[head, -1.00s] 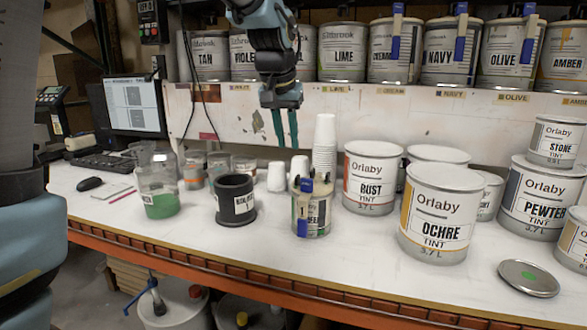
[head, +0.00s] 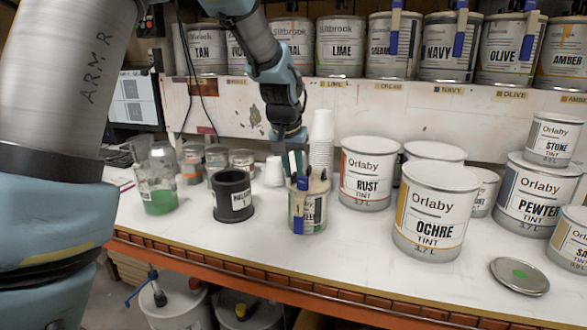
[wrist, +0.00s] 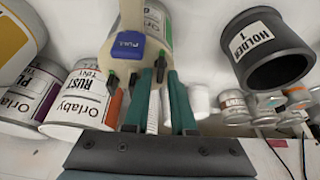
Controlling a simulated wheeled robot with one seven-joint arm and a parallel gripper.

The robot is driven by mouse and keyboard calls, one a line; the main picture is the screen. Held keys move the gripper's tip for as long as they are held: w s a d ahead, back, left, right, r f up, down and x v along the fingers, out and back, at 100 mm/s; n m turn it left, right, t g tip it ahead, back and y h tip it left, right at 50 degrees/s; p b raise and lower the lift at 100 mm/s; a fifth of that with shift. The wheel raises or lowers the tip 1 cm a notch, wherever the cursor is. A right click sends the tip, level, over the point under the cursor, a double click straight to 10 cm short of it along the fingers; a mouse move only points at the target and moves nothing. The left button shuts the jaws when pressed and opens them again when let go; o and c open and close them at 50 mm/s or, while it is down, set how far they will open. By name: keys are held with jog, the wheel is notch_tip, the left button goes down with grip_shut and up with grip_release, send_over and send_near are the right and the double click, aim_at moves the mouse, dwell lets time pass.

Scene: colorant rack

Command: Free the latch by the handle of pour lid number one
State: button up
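The small tint can (head: 308,212) carries a beige pour lid (head: 309,184) with a blue tab on top, and stands upright on the bench. In the wrist view the blue latch handle marked PULL (wrist: 132,45) sits on the beige lid, with small black parts near it. My gripper (head: 293,170) points down just behind the lid. Its two green fingers (wrist: 161,74) are apart, with a black part showing between their tips. I cannot tell whether they touch it. The fingertips are partly hidden by the lid in the head view.
The black holder 1 (head: 233,196) and a beaker of green liquid (head: 157,190) stand to the left. Stacked white cups (head: 321,140) are close behind. Large Rust (head: 366,175) and Ochre (head: 434,215) cans stand to the right. Bare bench lies in front of the can.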

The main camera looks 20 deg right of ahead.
grip_shut()
jog(key=shift+n, duration=0.3)
dwell(0.3)
jog(key=n+y, duration=0.1)
jog(key=n, duration=0.1)
jog(key=shift+s+d+n+t, duration=0.1)
jog(key=shift+d+n+t, duration=0.05)
jog(key=shift+n+t, duration=0.2)
jog(key=n+y, duration=0.1)
jog(key=n, duration=0.3)
jog(key=shift+t+y, duration=0.25)
jog(key=shift+y, duration=0.15)
jog(key=n+y, duration=0.1)
jog(key=n, duration=0.1)
jog(key=n+y, duration=0.1)
jog(key=n, duration=0.2)
jog(key=shift+d+r+n+p, duration=0.1)
jog(key=shift+n+p, duration=0.25)
jog(key=shift+p, duration=0.05)
jog(key=shift+n+g+y+p, duration=0.6)
jog(key=shift+n, duration=1.3)
